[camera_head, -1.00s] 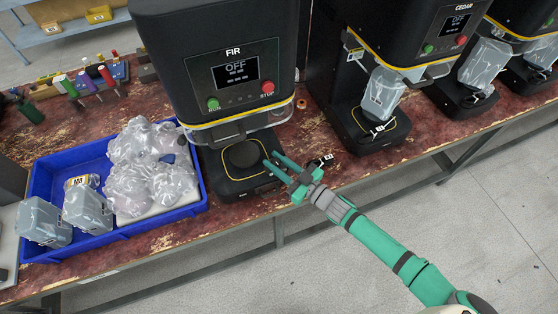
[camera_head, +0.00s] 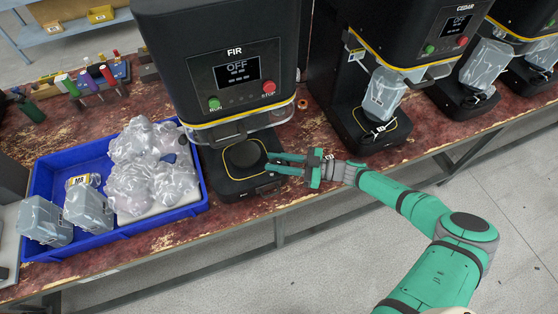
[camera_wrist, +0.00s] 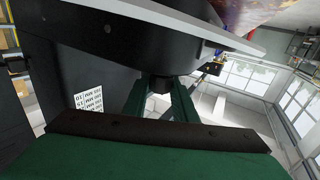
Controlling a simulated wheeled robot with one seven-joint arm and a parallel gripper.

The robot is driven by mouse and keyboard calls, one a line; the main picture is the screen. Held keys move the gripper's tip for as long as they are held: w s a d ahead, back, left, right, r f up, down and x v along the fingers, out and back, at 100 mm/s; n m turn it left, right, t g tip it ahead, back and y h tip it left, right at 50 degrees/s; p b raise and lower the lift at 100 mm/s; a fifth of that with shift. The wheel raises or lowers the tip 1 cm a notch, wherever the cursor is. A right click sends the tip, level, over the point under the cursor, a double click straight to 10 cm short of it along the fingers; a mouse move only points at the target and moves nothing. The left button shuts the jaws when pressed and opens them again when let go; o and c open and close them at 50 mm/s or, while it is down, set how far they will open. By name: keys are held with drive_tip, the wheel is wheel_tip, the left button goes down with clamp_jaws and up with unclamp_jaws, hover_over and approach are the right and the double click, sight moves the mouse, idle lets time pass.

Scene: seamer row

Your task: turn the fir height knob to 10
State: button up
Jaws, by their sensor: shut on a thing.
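The FIR machine (camera_head: 165,60) is black with yellow trim and stands on the red worktop. Its display (camera_head: 238,73) reads OFF, with dashes below. In the wrist view my gripper (camera_wrist: 160,100) is shut on a small dark knob (camera_wrist: 160,84) under the machine's dark curved part. The fingers hide most of the knob in the head view. I cannot read its setting. A white label (camera_wrist: 88,101) with small print shows on a dark face to the left.
A blue tray (camera_head: 108,240) with bagged items and grey containers stands left of the machine. The CEDAR machine (camera_head: 395,25) stands to the right with a grey container (camera_head: 383,93). Screwdrivers (camera_head: 87,80) stand at the back left. The worktop's front edge is close below my gripper.

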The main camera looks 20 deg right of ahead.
drive_tip(key=shift+d, duration=0.2)
drive_tip(key=o, duration=1)
drive_tip(key=shift+o, duration=0.2)
drive_tip(key=shift+a, duration=0.1)
drive_tip(key=v, duration=1.1)
